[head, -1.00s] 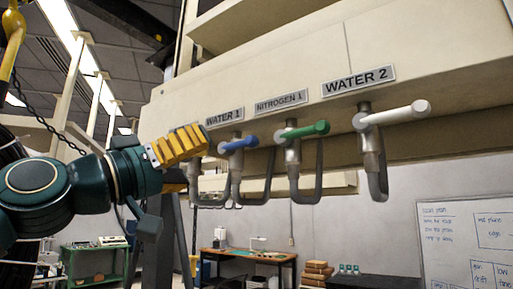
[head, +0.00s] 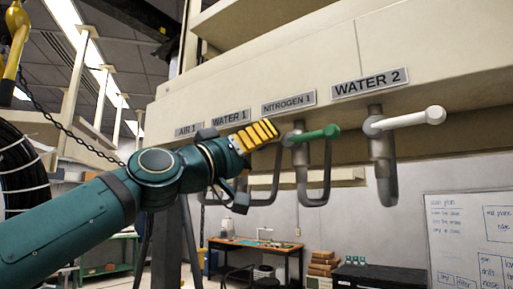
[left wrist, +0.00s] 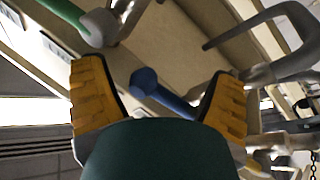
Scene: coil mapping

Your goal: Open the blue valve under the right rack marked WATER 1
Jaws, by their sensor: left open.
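The WATER 1 label (head: 230,116) is on the front of the cream rack in the head view. The blue valve below it is hidden behind my left gripper (head: 256,136) there. In the left wrist view, the blue valve handle (left wrist: 164,95) lies between the two yellow fingers of my left gripper (left wrist: 157,88). The gripper is open. The knob end of the handle is nearer the left finger, and the handle slants down toward the right finger. I cannot tell whether a finger touches it. My right gripper is in neither view.
The green NITROGEN 1 valve (head: 316,134) is close to the right of my left gripper, and the white WATER 2 valve (head: 408,120) is farther right. Grey bent pipes (head: 313,185) hang under the rack. A chain (head: 75,140) hangs at the left. A whiteboard (head: 468,240) is at the right.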

